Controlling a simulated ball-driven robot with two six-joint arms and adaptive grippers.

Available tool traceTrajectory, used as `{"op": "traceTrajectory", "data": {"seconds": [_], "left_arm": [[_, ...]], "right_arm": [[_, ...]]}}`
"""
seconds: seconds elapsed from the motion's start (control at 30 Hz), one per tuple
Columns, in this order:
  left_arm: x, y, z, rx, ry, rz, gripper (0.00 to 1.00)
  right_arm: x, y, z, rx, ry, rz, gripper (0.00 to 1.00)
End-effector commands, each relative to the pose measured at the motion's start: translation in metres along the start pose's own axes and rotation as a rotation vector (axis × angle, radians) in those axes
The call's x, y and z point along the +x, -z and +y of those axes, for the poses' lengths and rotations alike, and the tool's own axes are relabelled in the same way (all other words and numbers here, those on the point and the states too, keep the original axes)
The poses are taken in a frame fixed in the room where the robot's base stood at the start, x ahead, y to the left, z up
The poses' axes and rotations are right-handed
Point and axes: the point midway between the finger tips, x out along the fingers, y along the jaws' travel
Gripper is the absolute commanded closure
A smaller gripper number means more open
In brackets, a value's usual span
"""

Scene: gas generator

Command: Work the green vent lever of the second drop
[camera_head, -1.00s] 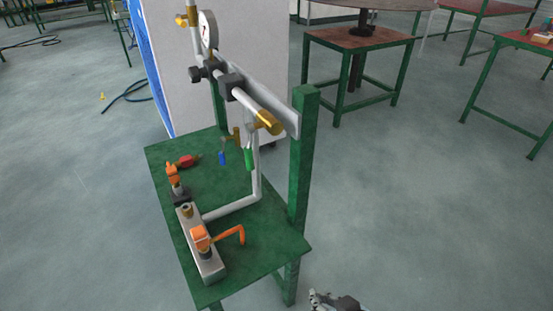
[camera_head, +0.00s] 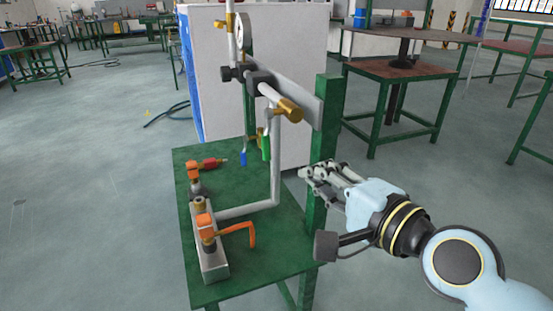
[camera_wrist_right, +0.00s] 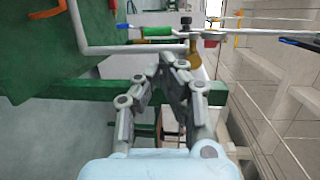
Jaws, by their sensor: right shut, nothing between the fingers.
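The green vent lever (camera_head: 266,148) hangs upright below the brass-ended pipe (camera_head: 289,108) on the stand. It also shows in the right wrist view (camera_wrist_right: 157,31), lying across the top, ahead of the fingers. My right gripper (camera_head: 306,171) is shut and empty. In the head view it appears right of the lever, level with the green post (camera_head: 325,150) and overlapping it. The fingers are apart from the lever; the exact depth gap is hard to tell. A small blue lever (camera_head: 243,158) hangs left of the green one. My left gripper is out of view.
The green bench (camera_head: 245,272) carries an orange-handled valve (camera_head: 207,228) on a grey block and a red-tipped fitting (camera_head: 208,163). A grey pipe (camera_head: 277,170) rises near the levers. A pressure gauge (camera_head: 244,33) stands above.

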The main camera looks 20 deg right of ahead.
Motion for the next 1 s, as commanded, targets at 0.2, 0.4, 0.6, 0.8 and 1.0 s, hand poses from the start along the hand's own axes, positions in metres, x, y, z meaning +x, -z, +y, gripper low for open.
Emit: {"op": "traceTrajectory", "data": {"seconds": [0.2,0.4,0.6,0.8,1.0], "left_arm": [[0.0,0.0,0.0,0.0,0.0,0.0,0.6],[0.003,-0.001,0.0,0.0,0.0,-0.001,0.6],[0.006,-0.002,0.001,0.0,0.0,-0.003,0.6],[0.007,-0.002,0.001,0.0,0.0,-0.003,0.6],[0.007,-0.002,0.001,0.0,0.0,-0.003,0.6]], "right_arm": [[0.044,0.0,-0.002,0.0,0.003,0.001,1.0],[0.086,0.0,-0.001,-0.001,0.001,0.001,1.0],[0.116,0.0,0.0,-0.002,0.0,0.001,1.0],[0.127,0.0,0.0,-0.003,-0.001,0.002,1.0],[0.128,0.0,0.0,-0.003,-0.002,0.002,1.0]]}}
